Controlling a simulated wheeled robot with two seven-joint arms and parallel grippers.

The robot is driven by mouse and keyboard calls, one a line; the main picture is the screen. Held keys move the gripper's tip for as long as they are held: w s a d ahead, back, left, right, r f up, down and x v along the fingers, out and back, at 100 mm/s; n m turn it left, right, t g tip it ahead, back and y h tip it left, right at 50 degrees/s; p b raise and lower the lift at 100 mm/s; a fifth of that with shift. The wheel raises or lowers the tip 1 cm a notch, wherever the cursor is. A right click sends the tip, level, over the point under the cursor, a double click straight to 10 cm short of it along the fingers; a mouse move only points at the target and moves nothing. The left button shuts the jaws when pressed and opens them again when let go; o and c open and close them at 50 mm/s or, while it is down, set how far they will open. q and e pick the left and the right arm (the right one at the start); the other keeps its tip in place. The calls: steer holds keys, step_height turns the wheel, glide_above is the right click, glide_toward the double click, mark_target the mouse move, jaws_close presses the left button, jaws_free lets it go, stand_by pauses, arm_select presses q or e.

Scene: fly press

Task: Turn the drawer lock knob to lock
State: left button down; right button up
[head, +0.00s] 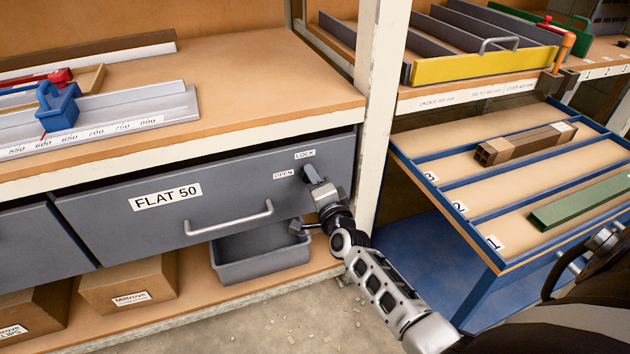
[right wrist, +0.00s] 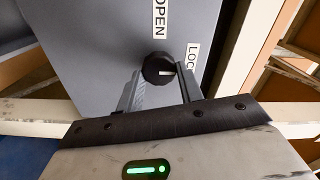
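The lock knob (right wrist: 158,68) is round and black with a white pointer mark. It sits on the grey drawer front (head: 100,225), at the drawer's upper right. In the right wrist view the pointer faces right, toward the LOCK label (right wrist: 193,55); the OPEN label (right wrist: 159,18) is above the knob. In the head view my right gripper (head: 313,176) is at the knob and hides most of it. In the right wrist view its two fingers (right wrist: 160,78) flank the knob closely and look shut on it. My left gripper is not in view.
The drawer labelled FLAT 50 has a bar handle (head: 228,218) left of the knob. A grey bin (head: 260,262) stands below it. A white post (head: 380,110) rises just right of my gripper. A blue-edged rack (head: 500,262) with bars stands farther right.

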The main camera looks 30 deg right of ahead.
steer(key=o, duration=0.4)
steer(key=shift+o, duration=0.2)
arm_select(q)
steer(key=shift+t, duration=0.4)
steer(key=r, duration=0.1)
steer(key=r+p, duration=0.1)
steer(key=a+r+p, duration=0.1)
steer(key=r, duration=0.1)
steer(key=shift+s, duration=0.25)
arm_select(e)
steer(key=v, duration=1.6)
